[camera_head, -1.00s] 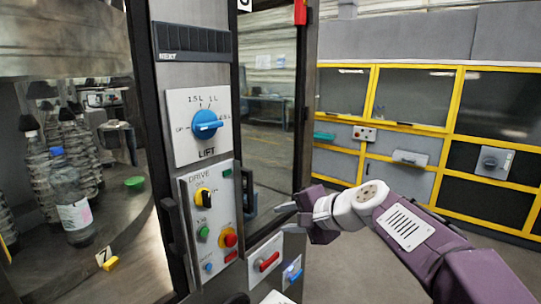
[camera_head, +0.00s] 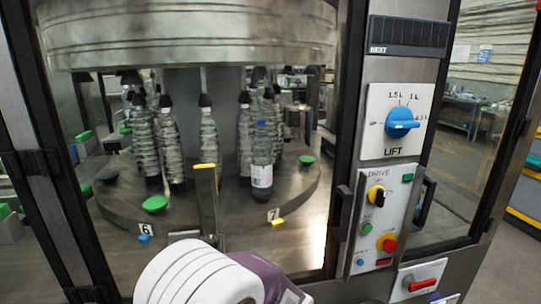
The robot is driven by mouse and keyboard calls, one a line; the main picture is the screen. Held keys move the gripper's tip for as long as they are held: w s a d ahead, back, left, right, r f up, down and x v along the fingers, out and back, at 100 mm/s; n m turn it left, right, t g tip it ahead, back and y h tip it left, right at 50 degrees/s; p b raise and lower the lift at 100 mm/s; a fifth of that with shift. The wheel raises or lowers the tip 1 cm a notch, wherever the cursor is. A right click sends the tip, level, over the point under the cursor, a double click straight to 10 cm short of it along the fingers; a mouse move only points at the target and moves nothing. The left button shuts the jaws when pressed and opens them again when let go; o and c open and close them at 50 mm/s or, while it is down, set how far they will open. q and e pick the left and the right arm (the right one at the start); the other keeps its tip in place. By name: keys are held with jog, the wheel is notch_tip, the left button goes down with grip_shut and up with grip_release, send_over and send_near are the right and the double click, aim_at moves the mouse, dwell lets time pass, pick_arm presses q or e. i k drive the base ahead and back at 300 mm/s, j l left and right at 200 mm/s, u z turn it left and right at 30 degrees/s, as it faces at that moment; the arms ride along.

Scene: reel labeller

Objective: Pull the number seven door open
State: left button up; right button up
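A glass door (camera_head: 300,235) in a dark frame stands in front of the round turntable, left of the control column. A dark upright handle (camera_head: 342,212) is at its right edge. Behind the glass, a "7" label (camera_head: 272,215) and a "6" label (camera_head: 146,229) sit at the turntable's front. No number on the door itself is readable, so I cannot tell for certain that it is number seven. One of my arms, white and purple, crosses the bottom centre in front of the machine. Neither gripper shows, and nothing is seen touching the handle.
The control column (camera_head: 392,165) at the right carries a blue LIFT knob (camera_head: 401,123) and a DRIVE panel (camera_head: 382,222). Another dark handle (camera_head: 424,203) is right of it. Several bottles, one with a blue cap (camera_head: 262,165), stand inside on the turntable (camera_head: 110,205).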

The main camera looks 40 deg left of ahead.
aim_at(55, 159)
jog(key=u, duration=0.4)
jog(key=j+u, duration=0.2)
jog(key=u, duration=0.2)
jog(key=k+j+u, duration=0.1)
jog(key=u, duration=0.25)
jog(key=j+u, duration=0.1)
jog(key=u, duration=0.3)
